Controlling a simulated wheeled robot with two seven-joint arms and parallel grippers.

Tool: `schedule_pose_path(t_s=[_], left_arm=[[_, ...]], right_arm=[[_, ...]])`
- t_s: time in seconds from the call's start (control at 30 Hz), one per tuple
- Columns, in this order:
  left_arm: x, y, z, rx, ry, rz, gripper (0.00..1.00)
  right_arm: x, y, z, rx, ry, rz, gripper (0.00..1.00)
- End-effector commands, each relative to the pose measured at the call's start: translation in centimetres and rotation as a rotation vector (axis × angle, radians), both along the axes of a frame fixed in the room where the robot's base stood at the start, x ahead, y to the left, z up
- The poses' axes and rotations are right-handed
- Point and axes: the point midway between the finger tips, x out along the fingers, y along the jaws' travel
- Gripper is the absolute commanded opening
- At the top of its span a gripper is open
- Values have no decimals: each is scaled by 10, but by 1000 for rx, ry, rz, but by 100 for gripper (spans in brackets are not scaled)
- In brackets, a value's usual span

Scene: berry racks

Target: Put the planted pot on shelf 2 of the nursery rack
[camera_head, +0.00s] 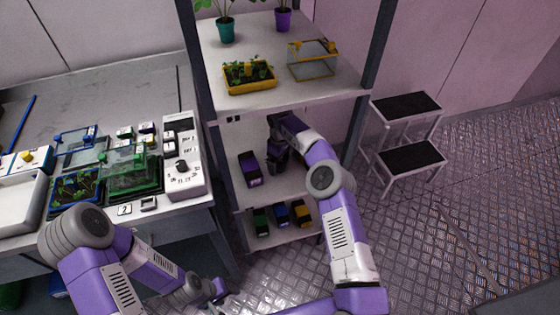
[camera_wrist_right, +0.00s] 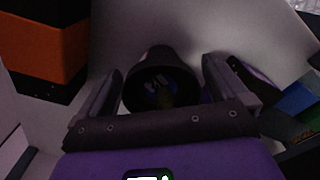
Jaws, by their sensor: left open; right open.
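A dark round pot (camera_wrist_right: 160,82) stands between the fingers of my right gripper (camera_wrist_right: 165,100) in the right wrist view. The fingers are open on either side of it; its inside is dark and I cannot make out a plant. In the head view my right arm reaches into the middle level of the nursery rack (camera_head: 225,165), with the right gripper (camera_head: 278,155) over that shelf; the pot is hard to tell from the gripper there. My left gripper (camera_head: 218,290) is open and empty low in front of the rack.
The top shelf holds a teal pot (camera_head: 226,30), a purple pot (camera_head: 283,18), a yellow seedling tray (camera_head: 249,77) and a yellow-framed box (camera_head: 313,60). A purple-black box (camera_head: 250,169) sits left of my right gripper. A step stool (camera_head: 411,157) stands right; a cluttered bench (camera_head: 100,100) left.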

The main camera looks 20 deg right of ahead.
Motion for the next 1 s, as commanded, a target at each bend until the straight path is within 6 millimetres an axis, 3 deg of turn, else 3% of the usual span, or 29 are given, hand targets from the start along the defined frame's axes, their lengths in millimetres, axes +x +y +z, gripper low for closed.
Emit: schedule_pose_path(t_s=[0.3, 0.43, 1.0], left_arm=[[0, 0, 22, 0, 0, 0, 54], [0, 0, 28, 0, 0, 0, 54], [0, 0, 27, 0, 0, 0, 54]], right_arm=[[1, 0, 55, -2, -3, 1, 100], [0, 0, 70, 1, -2, 1, 100], [0, 0, 72, 1, -1, 1, 100]])
